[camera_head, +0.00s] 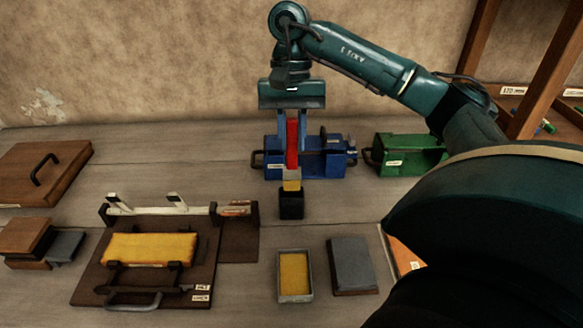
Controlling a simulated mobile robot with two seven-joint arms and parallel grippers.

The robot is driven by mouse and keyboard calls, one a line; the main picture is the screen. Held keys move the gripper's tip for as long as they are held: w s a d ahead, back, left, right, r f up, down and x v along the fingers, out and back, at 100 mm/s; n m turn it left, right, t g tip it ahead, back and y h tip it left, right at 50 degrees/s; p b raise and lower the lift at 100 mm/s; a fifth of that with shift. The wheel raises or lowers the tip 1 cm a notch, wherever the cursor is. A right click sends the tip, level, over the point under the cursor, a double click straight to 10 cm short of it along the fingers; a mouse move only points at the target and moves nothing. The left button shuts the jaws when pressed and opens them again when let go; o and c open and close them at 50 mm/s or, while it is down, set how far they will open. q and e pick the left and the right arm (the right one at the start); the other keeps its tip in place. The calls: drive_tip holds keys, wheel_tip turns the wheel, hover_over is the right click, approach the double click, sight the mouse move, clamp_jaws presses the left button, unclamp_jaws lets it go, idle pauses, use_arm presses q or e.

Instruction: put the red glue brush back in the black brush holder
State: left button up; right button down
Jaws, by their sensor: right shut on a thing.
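The red glue brush (292,146) hangs upright with its pale bristle end down. My right gripper (292,122) is shut on the upper part of its red handle. The black brush holder (291,206) is a small square open-topped box on the table. The brush's bristle end is directly over the holder's opening in this view; I cannot tell whether its tip is just inside or just above the rim. My left gripper does not show.
A blue bin (325,166) stands right behind the brush, with a green bin (412,156) to its right. A yellow-filled tray (294,276) and a grey block (352,264) lie in front. A wooden board (85,285) with a yellow pad (148,250) is left.

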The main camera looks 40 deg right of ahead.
sight(291, 170)
wheel_tip(291, 170, down, 8)
drive_tip(key=shift+r, duration=0.2)
drive_tip(key=shift+f, duration=0.2)
drive_tip(key=c, duration=1.3)
unclamp_jaws()
drive_tip(key=p+v, duration=0.2)
drive_tip(key=v, duration=1)
drive_tip(key=shift+r+p, duration=0.2)
drive_tip(key=shift+p, duration=0.1)
drive_tip(key=shift+w+a, duration=0.1)
